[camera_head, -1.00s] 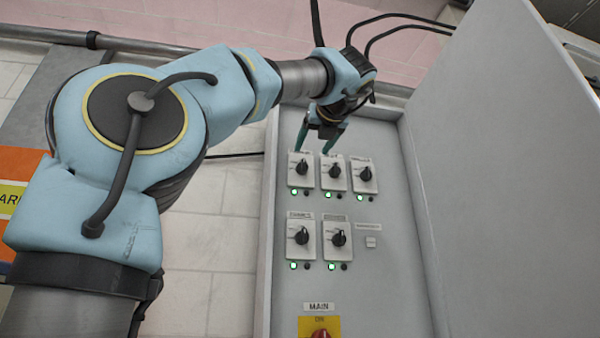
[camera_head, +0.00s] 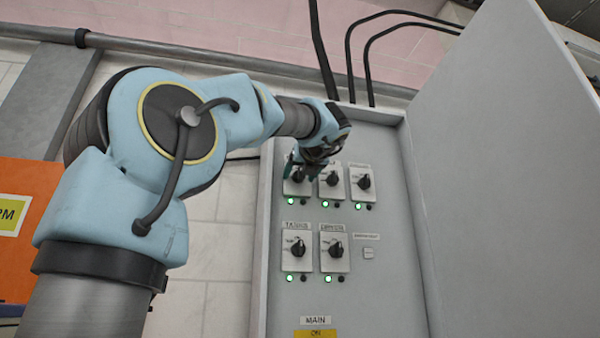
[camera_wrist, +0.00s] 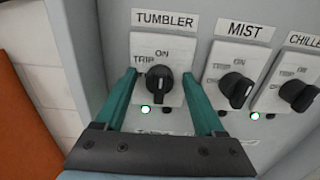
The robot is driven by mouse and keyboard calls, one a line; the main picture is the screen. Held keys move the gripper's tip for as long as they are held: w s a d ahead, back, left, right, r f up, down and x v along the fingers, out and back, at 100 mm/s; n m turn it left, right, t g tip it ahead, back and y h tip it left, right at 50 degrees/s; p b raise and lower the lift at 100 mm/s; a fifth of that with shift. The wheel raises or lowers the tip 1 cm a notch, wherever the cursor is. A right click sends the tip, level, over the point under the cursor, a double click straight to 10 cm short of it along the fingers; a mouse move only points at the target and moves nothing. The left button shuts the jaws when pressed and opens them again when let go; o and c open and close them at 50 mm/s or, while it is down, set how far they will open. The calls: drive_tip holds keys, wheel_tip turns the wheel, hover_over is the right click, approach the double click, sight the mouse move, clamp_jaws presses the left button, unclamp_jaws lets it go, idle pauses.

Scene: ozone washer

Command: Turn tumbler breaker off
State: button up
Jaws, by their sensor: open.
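The tumbler breaker is a black rotary knob (camera_wrist: 159,84) on a light plate under the label TUMBLER (camera_wrist: 166,20) in the wrist view. Its pointer looks roughly upright, toward ON. A lit green lamp (camera_wrist: 145,111) and a dark lamp sit below it. My gripper (camera_wrist: 162,82) is open, with one green finger on each side of the knob. I cannot tell whether the fingers touch it. In the head view, my gripper (camera_head: 302,172) is at the upper left breaker, partly covering its plate (camera_head: 297,187).
The MIST knob (camera_wrist: 236,88) and CHILLER knob (camera_wrist: 298,95) are to the right, with the right finger between TUMBLER and MIST. Two more knobs (camera_head: 298,248) (camera_head: 335,249) are in a lower row. The open cabinet door (camera_head: 500,170) stands at the right.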

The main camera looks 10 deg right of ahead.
clamp_jaws()
idle(0.5)
drive_tip(key=shift+n, duration=0.3)
drive_tip(key=n+b, duration=0.2)
drive_tip(key=n, duration=0.1)
drive_tip(key=shift+a+f, duration=0.1)
drive_tip(key=n+b, duration=0.1)
drive_tip(key=n, duration=0.4)
drive_tip(key=shift+b, duration=0.4)
drive_tip(key=n+b, duration=0.1)
drive_tip(key=n, duration=0.3)
drive_tip(key=shift+n, duration=0.3)
drive_tip(key=n+b, duration=0.1)
drive_tip(key=n, duration=0.3)
drive_tip(key=shift+n+b, duration=0.3)
drive_tip(key=shift+b, duration=0.05)
